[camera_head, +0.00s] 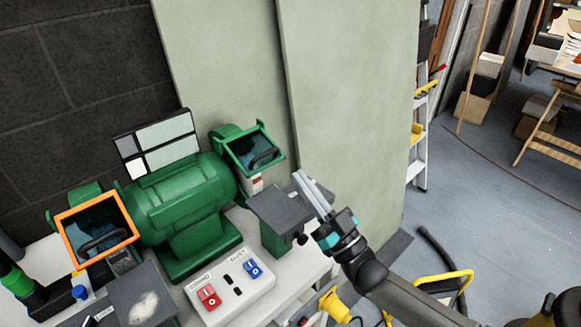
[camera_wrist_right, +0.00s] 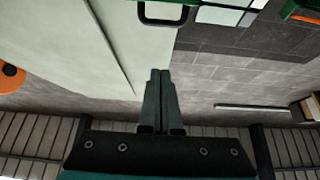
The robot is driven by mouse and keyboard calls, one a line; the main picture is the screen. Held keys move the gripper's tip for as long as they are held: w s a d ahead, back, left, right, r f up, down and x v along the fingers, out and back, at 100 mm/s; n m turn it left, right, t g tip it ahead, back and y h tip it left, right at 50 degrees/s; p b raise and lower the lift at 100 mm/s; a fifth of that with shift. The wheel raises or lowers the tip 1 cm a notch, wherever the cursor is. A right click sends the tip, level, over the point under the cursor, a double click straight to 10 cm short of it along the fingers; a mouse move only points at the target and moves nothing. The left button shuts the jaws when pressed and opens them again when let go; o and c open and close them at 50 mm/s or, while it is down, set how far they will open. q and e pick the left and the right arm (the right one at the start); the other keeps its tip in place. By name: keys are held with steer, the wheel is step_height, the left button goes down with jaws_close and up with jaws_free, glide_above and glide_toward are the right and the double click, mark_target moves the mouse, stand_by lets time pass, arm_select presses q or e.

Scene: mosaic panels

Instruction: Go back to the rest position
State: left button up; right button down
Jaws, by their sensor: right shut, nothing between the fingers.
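My right gripper (camera_head: 311,190) is shut and empty, in the air over the right part of the bench, in front of the pale green panels. It overlaps the grey tool rest of the grinder in the head view; I cannot tell the gap between them. In the right wrist view my gripper (camera_wrist_right: 160,75) shows its two fingers together. The green bench grinder (camera_head: 185,195) stands to the left of my right gripper. My left gripper is not in view.
A control box (camera_head: 232,285) with red and blue switches sits on the white bench. Pale green panels (camera_head: 350,110) lean behind. A ladder (camera_head: 420,150) and a yellow-framed item (camera_head: 445,277) stand to the right. Grey floor (camera_head: 480,210) is open further right.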

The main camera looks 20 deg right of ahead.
steer(key=shift+s, duration=0.2)
steer(key=s+a+f+g+h, duration=0.4)
steer(key=a+f+g, duration=0.3)
steer(key=f+g, duration=0.3)
steer(key=s+d+f+m+g+h, duration=0.1)
steer(key=s+d+f+g+h, duration=0.15)
steer(key=s, duration=0.35)
steer(key=s+d+f+g+h, duration=0.1)
steer(key=s+g, duration=0.2)
steer(key=s, duration=0.4)
steer(key=s+d+f+m+g+h, duration=0.1)
steer(key=s+f+g, duration=0.15)
steer(key=s, duration=0.35)
step_height(320, 180, down, 26)
steer(key=s+r+g+b, duration=0.1)
steer(key=s+g+b, duration=0.1)
steer(key=b, duration=0.1)
steer(key=s+d+f+g+b, duration=0.1)
steer(key=s+d+f+b, duration=0.1)
steer(key=s+f, duration=1.3)
steer(key=shift+s+d+f+b, duration=0.25)
steer(key=shift+d+f+b, duration=0.05)
steer(key=shift+d+f, duration=0.3)
